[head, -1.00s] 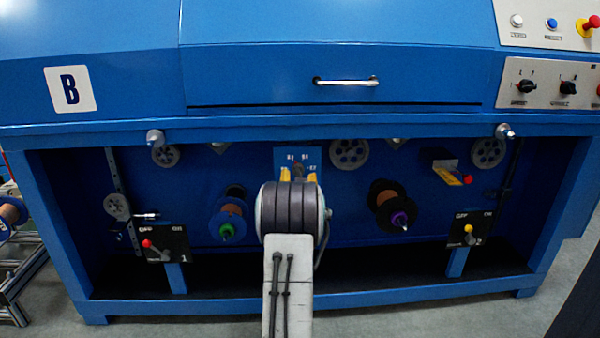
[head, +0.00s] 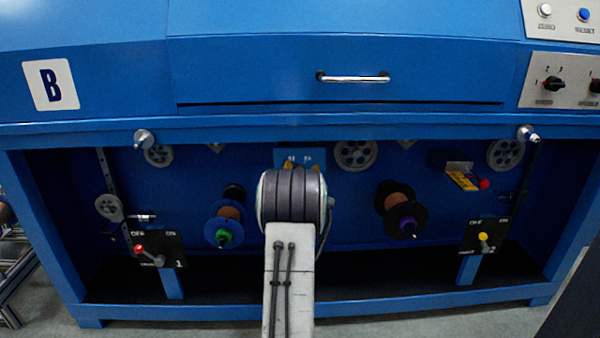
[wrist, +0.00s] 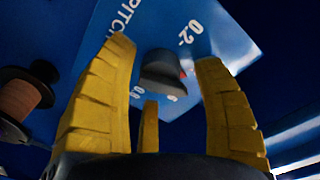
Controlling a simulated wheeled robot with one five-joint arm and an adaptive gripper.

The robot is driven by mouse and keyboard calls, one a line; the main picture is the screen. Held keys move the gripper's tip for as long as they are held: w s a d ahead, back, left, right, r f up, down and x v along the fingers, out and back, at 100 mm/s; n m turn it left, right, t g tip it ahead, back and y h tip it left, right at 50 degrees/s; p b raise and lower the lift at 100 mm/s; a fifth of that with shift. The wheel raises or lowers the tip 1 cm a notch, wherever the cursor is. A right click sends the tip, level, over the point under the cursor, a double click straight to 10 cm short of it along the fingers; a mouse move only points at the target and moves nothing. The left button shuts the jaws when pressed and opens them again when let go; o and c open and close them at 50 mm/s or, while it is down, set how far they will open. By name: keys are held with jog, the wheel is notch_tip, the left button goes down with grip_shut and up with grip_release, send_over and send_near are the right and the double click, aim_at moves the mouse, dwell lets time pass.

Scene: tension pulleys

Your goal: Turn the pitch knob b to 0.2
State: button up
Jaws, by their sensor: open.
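The pitch knob (wrist: 162,72) is a dark round knob on a blue plate (wrist: 235,55) marked "PITCH", with "0.2" and "0.8" labels around it. A small red mark shows on the knob's right side, below the "0.2" label. My gripper (wrist: 167,52) is open, with its yellow fingers spread around the knob in the wrist view; I cannot tell whether any finger touches it. In the head view, my arm hides the knob and most of the gripper, and only the top of the blue plate (head: 314,156) shows.
Spools on spindles stand left (head: 228,212) and right (head: 399,203) of my arm in the recess. Switch boxes sit at left (head: 170,246) and right (head: 487,234). The machine's front ledge (head: 400,127) runs above the arm. A spool (wrist: 18,98) shows in the wrist view.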

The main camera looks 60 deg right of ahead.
jog(key=shift+r, duration=0.15)
jog(key=c, duration=1.2)
